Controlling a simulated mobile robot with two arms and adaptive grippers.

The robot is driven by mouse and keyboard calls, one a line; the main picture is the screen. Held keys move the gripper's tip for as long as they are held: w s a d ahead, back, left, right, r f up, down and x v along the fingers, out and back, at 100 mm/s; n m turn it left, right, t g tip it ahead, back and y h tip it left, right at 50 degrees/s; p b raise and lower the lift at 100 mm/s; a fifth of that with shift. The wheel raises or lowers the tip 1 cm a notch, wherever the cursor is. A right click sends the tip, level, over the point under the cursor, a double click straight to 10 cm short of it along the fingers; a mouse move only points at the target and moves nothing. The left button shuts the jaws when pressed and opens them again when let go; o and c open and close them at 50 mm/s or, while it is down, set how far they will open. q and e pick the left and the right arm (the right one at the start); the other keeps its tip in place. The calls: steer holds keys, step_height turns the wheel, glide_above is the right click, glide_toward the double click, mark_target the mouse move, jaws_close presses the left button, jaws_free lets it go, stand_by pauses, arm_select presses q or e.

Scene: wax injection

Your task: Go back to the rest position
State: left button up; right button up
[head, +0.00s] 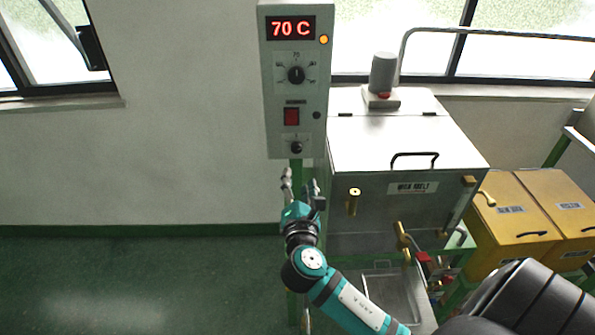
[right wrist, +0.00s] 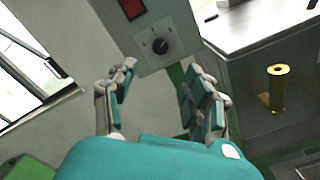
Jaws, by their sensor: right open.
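My right gripper (head: 302,180) is in front of the lower end of the grey control box (head: 268,105), just below its bottom knob. In the right wrist view the right gripper (right wrist: 160,95) is open, with its two fingers apart and nothing between them. The lower dial (right wrist: 160,46) of the box shows beyond the fingers, and no contact is visible. My left gripper is not in view.
The control box display (head: 291,28) reads 70 C. The metal wax tank (head: 385,215) stands to the right, with a brass nozzle (head: 353,202) on its front. Yellow bins (head: 515,235) are farther right. The green floor (head: 120,285) at left is clear.

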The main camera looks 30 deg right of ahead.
steer(key=shift+s+a, duration=0.2)
steer(key=shift+s, duration=0.1)
steer(key=shift+f, duration=0.1)
steer(key=s+a+f+m+g+y+b, duration=0.1)
steer(key=s+f+m+g+y, duration=0.15)
steer(key=f, duration=1.15)
steer(key=s+a+f+m+g+y+b, duration=0.1)
steer(key=s+a+f+g+y, duration=0.15)
steer(key=f, duration=1.05)
steer(key=s+f+m+g+y+b, duration=0.15)
steer(key=s+f, duration=0.25)
steer(key=f, duration=1)
steer(key=s+a+f+m+g+y+b, duration=0.1)
steer(key=s+f+m, duration=0.3)
steer(key=s+f, duration=0.4)
steer(key=s+a+f+m+g+y+b, duration=0.1)
steer(key=s+f+m+g, duration=0.3)
steer(key=s+f, duration=0.4)
steer(key=s+a+f+m+g+y+b, duration=0.1)
steer(key=s+f+m, duration=0.4)
steer(key=s, duration=1.2)
step_height(320, 180, down, 3)
steer(key=shift+s+a+f+m+g, duration=0.2)
steer(key=shift+s+a+m+g, duration=0.15)
steer(key=shift+a+g, duration=0.4)
